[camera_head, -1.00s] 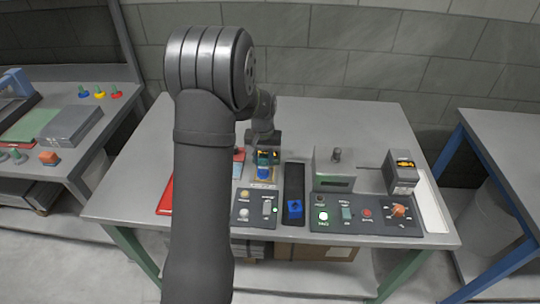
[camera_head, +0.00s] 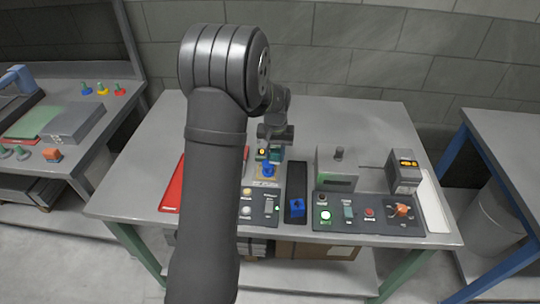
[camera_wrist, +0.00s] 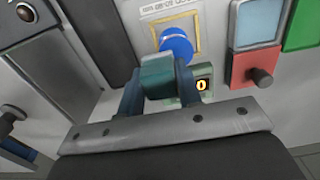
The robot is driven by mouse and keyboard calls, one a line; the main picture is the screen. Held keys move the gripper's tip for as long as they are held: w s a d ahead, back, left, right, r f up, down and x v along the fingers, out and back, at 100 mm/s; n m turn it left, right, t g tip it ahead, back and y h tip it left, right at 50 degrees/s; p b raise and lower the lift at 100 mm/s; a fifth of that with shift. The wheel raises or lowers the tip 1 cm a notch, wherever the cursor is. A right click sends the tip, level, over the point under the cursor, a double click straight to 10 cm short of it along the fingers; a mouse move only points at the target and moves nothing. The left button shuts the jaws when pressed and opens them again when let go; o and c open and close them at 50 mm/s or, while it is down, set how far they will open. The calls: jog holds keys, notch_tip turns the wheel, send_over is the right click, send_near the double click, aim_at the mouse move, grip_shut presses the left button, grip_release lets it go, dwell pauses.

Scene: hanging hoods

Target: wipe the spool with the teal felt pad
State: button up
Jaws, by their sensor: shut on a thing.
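The blue spool (camera_head: 267,170) stands on a yellow-bordered square on the table. In the wrist view its round blue top (camera_wrist: 177,44) shows just beyond my fingers. My gripper (camera_head: 276,147) is shut on the teal felt pad (camera_wrist: 157,76), whose face shows between the two fingers in the wrist view. In the head view the teal pad (camera_head: 277,154) shows below my gripper, behind and slightly right of the spool. The pad is very close to the spool; I cannot tell whether they touch.
A small box with a lit display (camera_wrist: 203,85) is beside the pad. A dark strip with a blue block (camera_head: 296,208), button panels (camera_head: 368,213), a grey machine (camera_head: 337,170) and a meter box (camera_head: 404,172) stand to the right. A red tray (camera_head: 171,187) lies left. The table's back is clear.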

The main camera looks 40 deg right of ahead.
jog(key=shift+r, duration=3.6)
jog(key=shift+w, duration=0.1)
jog(key=w+a+f+n, duration=0.2)
jog(key=w+a, duration=0.4)
jog(key=a, duration=0.5)
jog(key=w+a+f+n, duration=0.2)
jog(key=w+a, duration=0.4)
jog(key=a, duration=0.5)
jog(key=w+a+f+n, duration=0.2)
jog(key=w+a, duration=0.4)
jog(key=a, duration=0.4)
jog(key=shift+w+a+f+n, duration=0.1)
jog(key=shift+a+f+n, duration=0.1)
jog(key=shift+f, duration=0.25)
jog(key=shift+w+a+f+n, duration=0.1)
jog(key=shift+a+f, duration=0.1)
jog(key=shift+f, duration=0.25)
jog(key=a+f, duration=0.1)
jog(key=a, duration=0.3)
jog(key=a+n, duration=0.1)
jog(key=a, duration=0.3)
jog(key=a+f+n, duration=0.1)
jog(key=a, duration=0.4)
jog(key=shift+w+a+f, duration=0.1)
jog(key=shift+f, duration=0.2)
